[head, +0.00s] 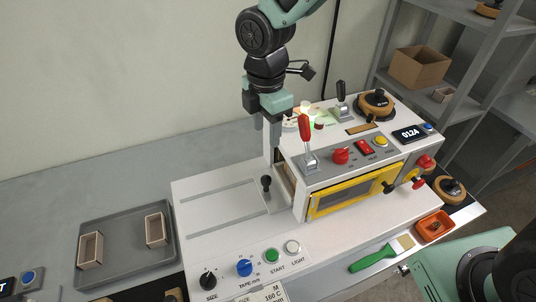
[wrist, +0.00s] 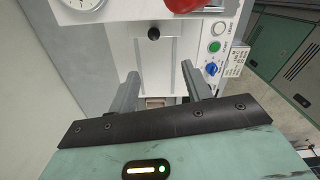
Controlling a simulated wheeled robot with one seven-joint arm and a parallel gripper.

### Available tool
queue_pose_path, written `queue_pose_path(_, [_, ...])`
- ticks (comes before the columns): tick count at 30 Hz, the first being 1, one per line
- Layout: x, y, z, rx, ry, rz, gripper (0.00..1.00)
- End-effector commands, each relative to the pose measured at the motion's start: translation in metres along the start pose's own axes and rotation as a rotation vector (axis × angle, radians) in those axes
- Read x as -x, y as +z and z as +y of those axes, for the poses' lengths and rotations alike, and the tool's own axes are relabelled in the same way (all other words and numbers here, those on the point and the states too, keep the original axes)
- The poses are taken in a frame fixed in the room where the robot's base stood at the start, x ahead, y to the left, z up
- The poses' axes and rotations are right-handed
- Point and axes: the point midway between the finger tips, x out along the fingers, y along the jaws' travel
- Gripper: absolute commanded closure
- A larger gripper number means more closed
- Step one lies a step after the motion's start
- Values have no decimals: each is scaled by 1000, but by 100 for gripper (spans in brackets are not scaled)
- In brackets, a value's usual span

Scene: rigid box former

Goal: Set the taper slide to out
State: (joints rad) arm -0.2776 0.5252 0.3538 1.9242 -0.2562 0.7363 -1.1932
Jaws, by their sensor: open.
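A short black-knobbed handle (head: 266,182) stands on the white machine bed, beside the inner end of a grooved plate and left of the yellow-framed window. It looks like the taper slide, but no label is readable there. Its black knob also shows near the top middle of the wrist view (wrist: 154,33). My gripper (head: 266,135) hangs above and behind the knob, fingers down, open and empty. In the wrist view my gripper (wrist: 161,82) has its two fingers well apart, with the knob beyond them and touching neither.
A red-handled lever (head: 305,130) rises close to the right of my gripper, with a second lever (head: 341,100) behind. The yellow-framed window (head: 355,190) is at the right. A grey tray (head: 117,262) with two small boxes lies left. The grooved bed is clear.

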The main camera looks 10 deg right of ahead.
Motion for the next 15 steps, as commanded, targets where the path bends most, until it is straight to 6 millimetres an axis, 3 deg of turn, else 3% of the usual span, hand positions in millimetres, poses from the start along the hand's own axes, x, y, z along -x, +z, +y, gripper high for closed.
queue_pose_path(8, [-20,3,10,66,-3,-4,51])
queue_pose_path(15, [-67,3,8,65,-6,-4,51])
